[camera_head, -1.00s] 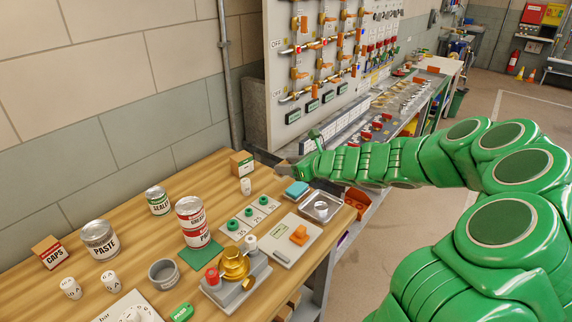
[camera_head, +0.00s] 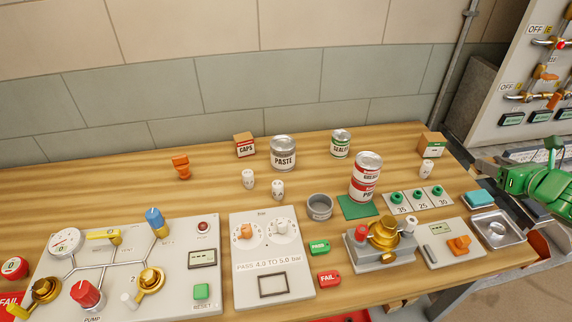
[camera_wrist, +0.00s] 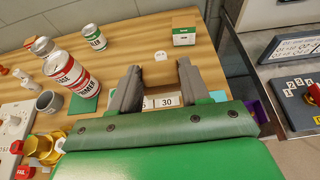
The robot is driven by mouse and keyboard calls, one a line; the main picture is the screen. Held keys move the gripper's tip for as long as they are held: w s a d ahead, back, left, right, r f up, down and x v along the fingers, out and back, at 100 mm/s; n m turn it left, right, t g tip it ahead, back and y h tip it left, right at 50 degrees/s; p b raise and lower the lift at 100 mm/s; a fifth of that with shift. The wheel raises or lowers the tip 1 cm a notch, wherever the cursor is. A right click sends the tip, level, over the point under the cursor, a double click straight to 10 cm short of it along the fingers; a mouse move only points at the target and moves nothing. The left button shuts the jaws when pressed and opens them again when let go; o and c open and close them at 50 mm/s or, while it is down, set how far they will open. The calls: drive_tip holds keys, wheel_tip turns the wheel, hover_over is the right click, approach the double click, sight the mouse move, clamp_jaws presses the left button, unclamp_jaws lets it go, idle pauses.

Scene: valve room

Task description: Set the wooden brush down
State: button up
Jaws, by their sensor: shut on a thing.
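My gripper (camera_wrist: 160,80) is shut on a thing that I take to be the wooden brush. In the head view my gripper (camera_head: 487,172) is at the right edge, past the right end of the wooden table (camera_head: 120,185). In the wrist view the grey fingers point toward a small white cylinder (camera_wrist: 161,56), and a "30" label (camera_wrist: 167,102) shows between them.
A box (camera_head: 431,145), a teal block (camera_head: 479,198) and a metal tray (camera_head: 497,231) are near the table's right end. Red-and-white cans (camera_head: 366,178) stand on a green mat (camera_head: 357,208). Panels fill the front. Bare wood lies at the back left.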

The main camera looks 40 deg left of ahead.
drive_tip(key=s+a+r+n+g+y, duration=0.15)
drive_tip(key=s+a+n+g, duration=0.25)
drive_tip(key=a, duration=1.2)
drive_tip(key=s+a+r+n+g+y, duration=0.1)
drive_tip(key=s+a+n+g+y, duration=0.2)
drive_tip(key=a, duration=1.4)
drive_tip(key=s+a+n+g+h, duration=0.2)
drive_tip(key=s+a+n+g, duration=0.5)
drive_tip(key=s+a, duration=1.6)
drive_tip(key=shift+m+g, duration=0.3)
drive_tip(key=w+a+f, duration=0.2)
drive_tip(key=a+f, duration=0.1)
drive_tip(key=f, duration=0.1)
drive_tip(key=w+a+f, duration=0.2)
drive_tip(key=a+f, duration=0.2)
drive_tip(key=f, duration=0.1)
drive_tip(key=w+a+f, duration=0.2)
drive_tip(key=a+f, duration=0.2)
drive_tip(key=f, duration=0.1)
drive_tip(key=shift+a, duration=0.2)
drive_tip(key=shift+w+a+f, duration=0.1)
drive_tip(key=shift+a+f, duration=0.1)
drive_tip(key=shift+f, duration=0.25)
drive_tip(key=shift+w+a+f, duration=0.1)
drive_tip(key=shift+a+f, duration=0.1)
drive_tip(key=shift+f, duration=1.4)
drive_tip(key=shift+f, duration=0.15)
